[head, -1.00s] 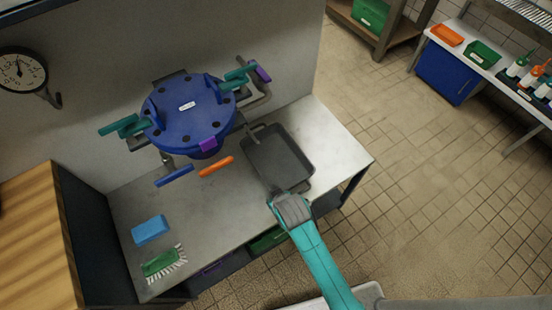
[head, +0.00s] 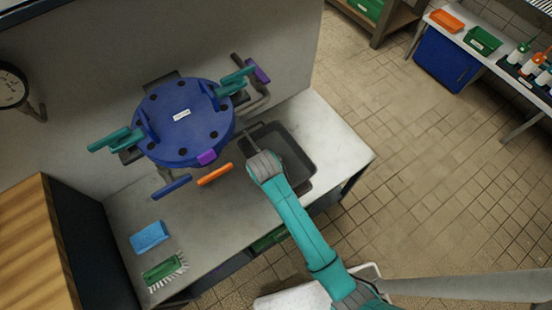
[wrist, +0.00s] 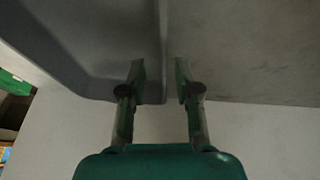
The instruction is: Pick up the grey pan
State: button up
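The grey pan (head: 290,150) is a dark rectangular tray on the metal bench, right of the blue round flanged lid. My wrist covers its left front part in the head view, and my fingers are hidden there. In the wrist view the pan (wrist: 90,50) fills the upper left. My gripper (wrist: 160,82) is open, with a clear gap between its two fingers. The pan's edge lies between the fingertips, one finger on either side. I cannot tell whether either finger touches it.
The blue lid (head: 182,122) with teal handles stands close left of the pan. An orange bar (head: 215,174), a blue bar (head: 172,187), a blue sponge (head: 149,237) and a green brush (head: 163,270) lie on the bench (head: 215,225). The bench is clear right of the pan.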

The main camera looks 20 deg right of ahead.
jog(key=x, duration=0.5)
jog(key=shift+s+a, duration=0.1)
jog(key=shift+a, duration=0.05)
grip_shut()
